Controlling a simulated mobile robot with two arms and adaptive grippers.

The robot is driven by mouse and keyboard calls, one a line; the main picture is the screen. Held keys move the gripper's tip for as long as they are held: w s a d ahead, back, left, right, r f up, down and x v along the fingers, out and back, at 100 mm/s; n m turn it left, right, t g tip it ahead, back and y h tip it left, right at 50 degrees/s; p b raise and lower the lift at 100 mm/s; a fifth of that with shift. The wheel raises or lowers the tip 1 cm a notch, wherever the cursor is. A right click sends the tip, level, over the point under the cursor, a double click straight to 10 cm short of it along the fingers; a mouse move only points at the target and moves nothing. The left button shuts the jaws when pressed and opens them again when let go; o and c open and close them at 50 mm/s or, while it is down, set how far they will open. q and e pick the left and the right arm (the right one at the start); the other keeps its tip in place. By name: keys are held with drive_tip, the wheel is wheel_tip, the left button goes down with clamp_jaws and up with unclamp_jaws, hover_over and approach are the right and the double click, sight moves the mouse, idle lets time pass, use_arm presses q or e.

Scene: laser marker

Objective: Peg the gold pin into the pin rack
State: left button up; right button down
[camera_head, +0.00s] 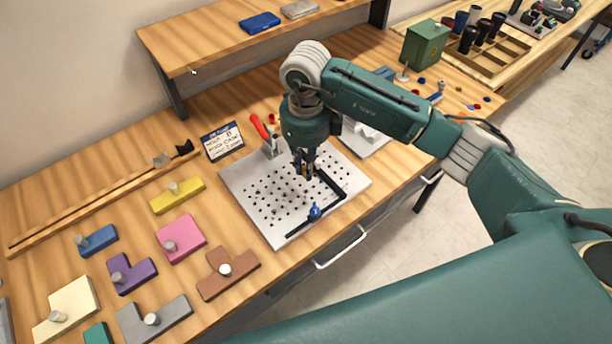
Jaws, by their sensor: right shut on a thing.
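My right gripper (306,172) points down over the grey perforated plate (246,184), near the middle of its far half. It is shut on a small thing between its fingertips. That thing is mostly hidden; a small gold-coloured bit shows there and looks like the gold pin (308,177). I cannot tell whether its lower end touches the plate. A pin rack is not clearly identifiable; a pale block (368,133) behind my arm is partly hidden. My left gripper is out of view.
A black L-shaped fence (331,188) with a blue knob (314,211) and a red-handled clamp (262,130) stand on the plate. Several knobbed coloured blocks, including a pink one (181,239), lie to the left. A green box (426,45) stands at back right.

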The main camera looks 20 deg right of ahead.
sight(306, 194)
wheel_tip(306, 194, down, 7)
drive_tip(key=shift+r+p, duration=0.1)
drive_tip(key=shift+p, duration=0.7)
drive_tip(key=shift+f+b, duration=0.25)
drive_tip(key=shift+b, duration=0.05)
drive_tip(key=c, duration=2.2)
unclamp_jaws()
drive_tip(key=o, duration=0.5)
drive_tip(key=shift+c, duration=0.2)
drive_tip(key=shift+r, duration=0.1)
